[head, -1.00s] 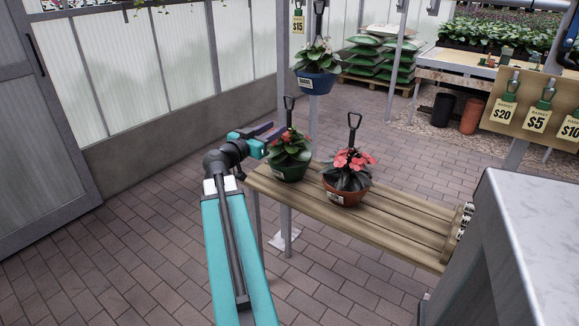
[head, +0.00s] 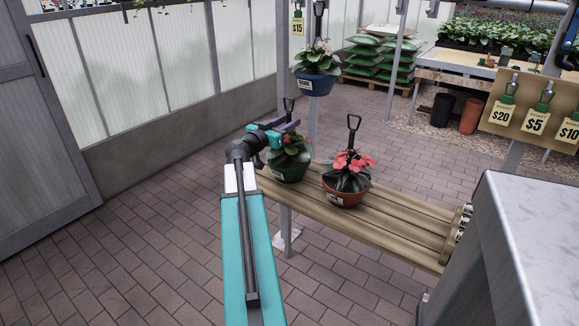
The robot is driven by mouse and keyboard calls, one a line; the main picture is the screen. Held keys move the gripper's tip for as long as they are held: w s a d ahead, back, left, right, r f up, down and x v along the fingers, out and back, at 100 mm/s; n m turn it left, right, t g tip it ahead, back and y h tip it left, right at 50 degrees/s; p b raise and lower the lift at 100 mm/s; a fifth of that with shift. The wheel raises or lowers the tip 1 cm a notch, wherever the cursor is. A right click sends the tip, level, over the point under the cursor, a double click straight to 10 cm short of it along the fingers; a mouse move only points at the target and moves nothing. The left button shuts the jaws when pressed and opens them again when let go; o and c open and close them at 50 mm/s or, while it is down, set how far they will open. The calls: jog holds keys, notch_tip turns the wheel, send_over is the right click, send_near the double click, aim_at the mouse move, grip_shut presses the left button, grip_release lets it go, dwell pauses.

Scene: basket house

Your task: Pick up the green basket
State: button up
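The green basket (head: 287,172) stands upright on the wooden bench at its far left end. It holds a leafy plant with red flowers, and its dark hanger with a loop handle (head: 289,105) rises above the plant. My gripper (head: 289,127) is in front of the hanger in the picture, just below the loop and above the leaves. It hides part of the hanger and plant. I cannot tell whether it touches the hanger or whether its fingers are open.
The wooden bench (head: 370,222) also carries a red-brown basket (head: 344,195) close on the right. A blue basket (head: 315,84) hangs from a post behind. A grey counter (head: 535,235) stands at front right. The brick floor (head: 140,240) at left is clear.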

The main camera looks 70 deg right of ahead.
jog(key=shift+d, duration=0.1)
dwell(0.3)
jog(key=p+x, duration=0.1)
jog(key=x, duration=0.4)
jog(key=shift+w+d+r, duration=0.1)
jog(key=shift+w+r, duration=0.05)
jog(key=shift+r, duration=0.05)
jog(key=shift+c, duration=0.2)
dwell(0.4)
grip_shut()
dwell(1.1)
